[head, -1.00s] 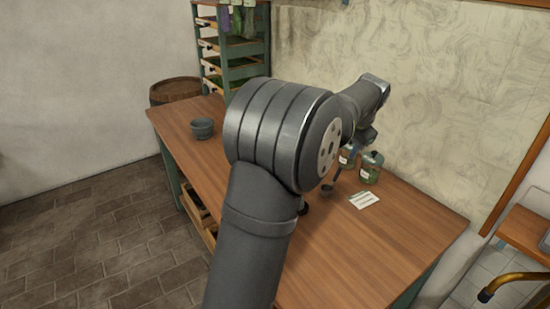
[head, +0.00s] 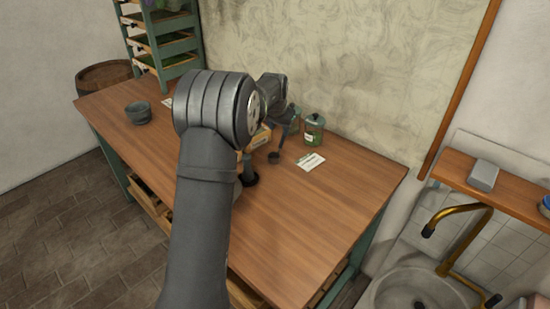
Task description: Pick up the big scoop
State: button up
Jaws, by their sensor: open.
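Two dark scoop-like things stand on the wooden table (head: 310,205) beside my arm in the head view. The nearer one, with a thick upright handle and a dark round base (head: 250,179), looks larger and may be the big scoop; my arm hides part of it. The other is a small dark cup (head: 274,158) with a thin handle slanting up to the right. My gripper (head: 286,115) is at the far end of the arm, above the back of the table, apart from the nearer scoop. It is small and dark here; its fingers are hard to make out.
A green labelled jar (head: 314,129) and a white card (head: 311,161) are right of the scoops. A grey bowl (head: 138,113) stands at the left. A wooden box (head: 260,137) is partly behind my arm. The table's right front is clear.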

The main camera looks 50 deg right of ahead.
aim_at(282, 140)
jog(key=shift+s+x, duration=0.15)
jog(key=shift+x, duration=2.2)
jog(key=shift+s+x, duration=0.15)
jog(key=shift+x, duration=2.25)
grip_shut()
